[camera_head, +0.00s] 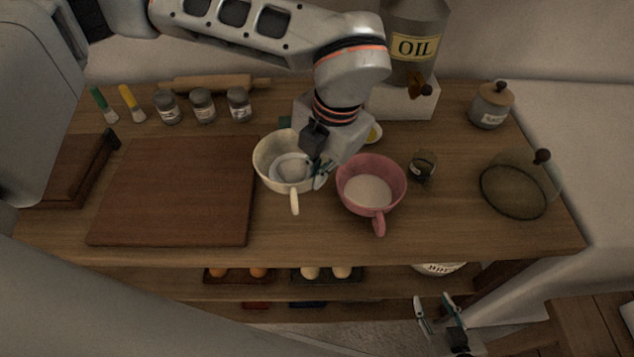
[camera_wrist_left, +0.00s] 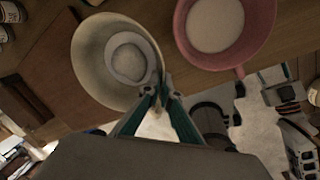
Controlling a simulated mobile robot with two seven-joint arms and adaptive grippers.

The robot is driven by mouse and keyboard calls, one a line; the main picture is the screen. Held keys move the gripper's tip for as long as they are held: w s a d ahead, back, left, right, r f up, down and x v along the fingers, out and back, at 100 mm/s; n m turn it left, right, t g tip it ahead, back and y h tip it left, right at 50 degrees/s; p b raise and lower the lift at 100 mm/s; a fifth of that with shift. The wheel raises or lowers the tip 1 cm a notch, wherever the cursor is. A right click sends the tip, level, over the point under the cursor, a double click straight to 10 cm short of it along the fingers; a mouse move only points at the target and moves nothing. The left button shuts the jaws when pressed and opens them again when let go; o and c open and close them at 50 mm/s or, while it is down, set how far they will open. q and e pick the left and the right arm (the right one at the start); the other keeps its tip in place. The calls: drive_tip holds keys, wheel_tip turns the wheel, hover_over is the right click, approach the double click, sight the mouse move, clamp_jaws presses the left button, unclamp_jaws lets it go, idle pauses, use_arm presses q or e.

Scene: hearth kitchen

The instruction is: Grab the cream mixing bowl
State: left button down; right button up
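The cream mixing bowl (camera_head: 266,163) is near the middle of the wooden counter, its handle pointing to the front. A smaller pale round thing shows inside it. The bowl also shows in the left wrist view (camera_wrist_left: 91,58). My left gripper (camera_head: 320,178) is at the bowl's right rim. In the left wrist view its fingers (camera_wrist_left: 163,92) come close together with the rim between them. The head view partly hides this contact. I cannot tell whether the bowl is clear of the counter. My right gripper (camera_head: 437,310) is open and empty, low in front of the counter.
A pink bowl (camera_head: 385,173) with pale contents stands close right of the cream bowl. A cutting board (camera_head: 175,190) lies to the left. A small dark glass jar (camera_head: 423,165) and a glass lid (camera_head: 513,190) are to the right. Spice jars (camera_head: 203,105) stand behind.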

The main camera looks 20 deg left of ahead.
use_arm(q)
wheel_tip(320, 180, up, 14)
idle(0.9)
